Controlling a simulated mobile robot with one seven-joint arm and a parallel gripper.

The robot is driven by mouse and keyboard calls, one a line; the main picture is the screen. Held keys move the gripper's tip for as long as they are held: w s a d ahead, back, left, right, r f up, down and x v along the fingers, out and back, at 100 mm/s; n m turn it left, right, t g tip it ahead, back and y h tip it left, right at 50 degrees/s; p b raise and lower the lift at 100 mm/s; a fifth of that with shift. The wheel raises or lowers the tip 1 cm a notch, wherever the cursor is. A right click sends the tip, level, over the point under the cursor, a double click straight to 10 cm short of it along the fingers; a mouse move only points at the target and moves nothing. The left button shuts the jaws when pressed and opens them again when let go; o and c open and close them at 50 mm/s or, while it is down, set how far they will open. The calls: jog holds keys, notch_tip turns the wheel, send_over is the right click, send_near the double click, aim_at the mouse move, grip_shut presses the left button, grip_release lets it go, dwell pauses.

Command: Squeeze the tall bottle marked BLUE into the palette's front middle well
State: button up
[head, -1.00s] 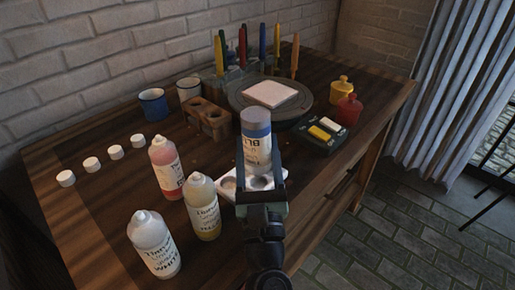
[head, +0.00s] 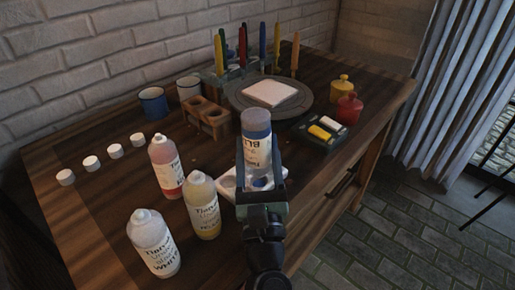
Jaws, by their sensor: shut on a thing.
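The tall bottle marked BLUE (head: 256,128) is upside down over the palette, its base up and its label inverted. My gripper (head: 257,158) is shut on it, one finger on each side. The white palette (head: 228,186) lies on the table beneath, partly covered by the bottle and my gripper. One well (head: 262,182) near the bottle's lower end looks blue inside. The bottle's nozzle is hidden, so its exact gap to the well cannot be told.
Bottles of yellow (head: 202,207), white (head: 152,243) and red (head: 166,167) stand left of the palette. Behind are a wooden block (head: 207,118) and a turntable (head: 240,98) with a white tile. A dark tray (head: 320,134) stands to the right.

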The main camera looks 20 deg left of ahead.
aim_at(258, 141)
jog(key=shift+r, duration=0.1)
jog(key=shift+r+p, duration=2.45)
jog(key=shift+r, duration=0.05)
